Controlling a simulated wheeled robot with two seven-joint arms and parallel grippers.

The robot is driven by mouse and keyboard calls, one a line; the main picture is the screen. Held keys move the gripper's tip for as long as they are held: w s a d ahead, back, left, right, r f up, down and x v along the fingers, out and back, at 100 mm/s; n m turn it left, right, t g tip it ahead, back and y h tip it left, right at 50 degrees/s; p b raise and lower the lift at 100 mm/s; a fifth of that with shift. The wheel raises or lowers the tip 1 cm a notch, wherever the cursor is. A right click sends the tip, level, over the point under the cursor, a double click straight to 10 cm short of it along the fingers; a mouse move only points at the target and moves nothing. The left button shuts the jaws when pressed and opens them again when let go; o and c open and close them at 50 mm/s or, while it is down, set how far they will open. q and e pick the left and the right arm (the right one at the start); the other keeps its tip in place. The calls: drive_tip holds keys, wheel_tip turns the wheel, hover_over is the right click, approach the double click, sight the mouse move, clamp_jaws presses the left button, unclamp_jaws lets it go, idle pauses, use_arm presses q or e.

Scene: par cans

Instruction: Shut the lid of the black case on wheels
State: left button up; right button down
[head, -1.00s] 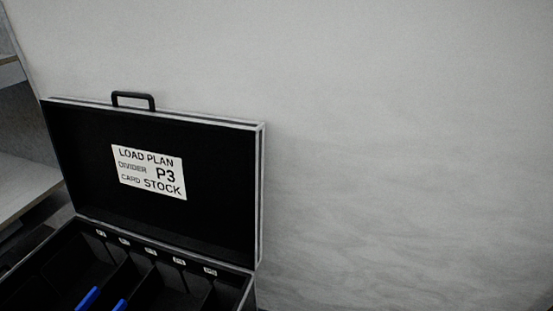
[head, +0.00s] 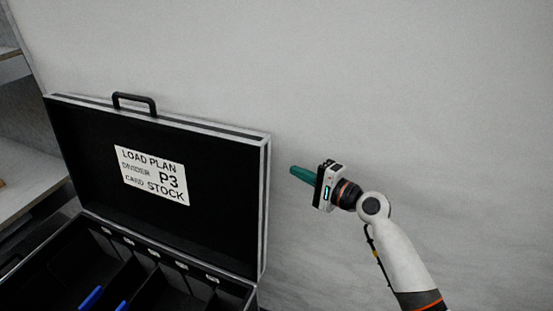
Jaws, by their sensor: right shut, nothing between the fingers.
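The black case (head: 232,285) stands at the lower left, its front and wheels out of view. Its lid (head: 90,170) is open, standing up at the back, with a pale edge and a black handle (head: 134,102) on top. A white label (head: 152,175) inside the lid reads "LOAD PLAN DIVIDER P3 CARD STOCK". My right gripper (head: 294,170) is to the right of the lid, fingers shut and pointing left at it. In the picture a small gap shows between the fingertips and the lid's right edge. My left gripper is not in view.
The case has several divided compartments, with blue items (head: 91,298) in two of them. A plain grey wall (head: 420,90) rises behind. Pale shelves (head: 25,185) stand at the far left. The space right of the lid holds only my right arm.

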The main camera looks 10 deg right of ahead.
drive_tip(key=p+x, duration=0.1)
drive_tip(key=x, duration=0.6)
drive_tip(key=shift+w+a+p, duration=0.2)
drive_tip(key=shift+w+p, duration=0.15)
drive_tip(key=shift+w+a+f, duration=0.1)
drive_tip(key=shift+a, duration=0.1)
